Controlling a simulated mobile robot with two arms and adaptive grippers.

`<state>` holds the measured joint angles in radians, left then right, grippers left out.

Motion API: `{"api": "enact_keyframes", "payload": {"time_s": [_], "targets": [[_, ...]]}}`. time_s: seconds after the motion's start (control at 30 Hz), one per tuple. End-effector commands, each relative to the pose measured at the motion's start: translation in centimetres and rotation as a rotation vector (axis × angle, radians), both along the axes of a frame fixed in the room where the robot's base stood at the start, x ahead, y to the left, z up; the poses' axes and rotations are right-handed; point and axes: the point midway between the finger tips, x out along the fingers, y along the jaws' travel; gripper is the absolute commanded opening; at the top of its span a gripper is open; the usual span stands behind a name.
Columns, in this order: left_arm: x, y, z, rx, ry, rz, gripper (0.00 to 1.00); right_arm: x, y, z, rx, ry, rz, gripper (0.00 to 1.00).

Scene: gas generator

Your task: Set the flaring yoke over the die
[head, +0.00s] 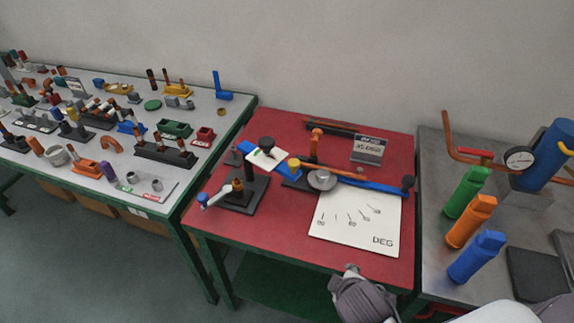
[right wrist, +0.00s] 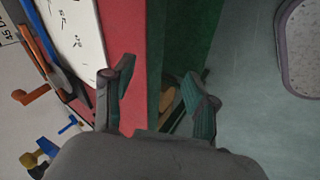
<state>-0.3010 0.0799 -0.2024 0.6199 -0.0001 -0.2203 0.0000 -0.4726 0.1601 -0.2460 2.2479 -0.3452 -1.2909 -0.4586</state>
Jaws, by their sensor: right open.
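My right gripper (right wrist: 158,95) is open and empty, its two fingers spread over the front edge of the red table. In the head view its grey body (head: 355,293) shows at the bottom, in front of the table. On the table's left part, a black stand (head: 243,190) carries an upright post with a brown and orange piece beside it; this may be the die, but I cannot tell. My left gripper is not in view.
The red table (head: 215,228) also holds a white DEG plate (head: 355,222), a long blue lever (head: 385,188) and a grey sign (head: 369,149). The left table (head: 160,205) is crowded with parts. Three coloured bottles (head: 467,235) stand on the right bench. The red table's front left is clear.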

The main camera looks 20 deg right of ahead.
Motion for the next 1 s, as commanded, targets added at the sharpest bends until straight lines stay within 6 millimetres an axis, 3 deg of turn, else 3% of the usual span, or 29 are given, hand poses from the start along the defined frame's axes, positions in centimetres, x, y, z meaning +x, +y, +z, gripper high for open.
{"api": "enact_keyframes", "payload": {"time_s": [0.27, 0.43, 0.6, 0.73, 0.87, 1.0], "targets": [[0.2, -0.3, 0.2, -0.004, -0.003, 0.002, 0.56, 6.1, 0.0, 4.6, -0.584, -0.128, 0.475, 0.58], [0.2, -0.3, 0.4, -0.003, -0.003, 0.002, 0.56, 10.3, 2.8, 10.2, -1.25, -0.174, 0.865, 0.58], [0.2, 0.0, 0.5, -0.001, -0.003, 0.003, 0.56, 12.0, 6.1, 14.0, -1.771, -0.148, 1.063, 0.58], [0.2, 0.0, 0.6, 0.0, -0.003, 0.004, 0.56, 12.3, 7.2, 15.0, -1.933, -0.126, 1.104, 0.58], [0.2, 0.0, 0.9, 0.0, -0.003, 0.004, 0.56, 13.4, 7.2, 15.3, -1.957, -0.122, 1.109, 0.58], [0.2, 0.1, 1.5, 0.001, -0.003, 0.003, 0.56, 15.9, 6.8, 15.4, -1.954, -0.12, 1.105, 0.58]]}}
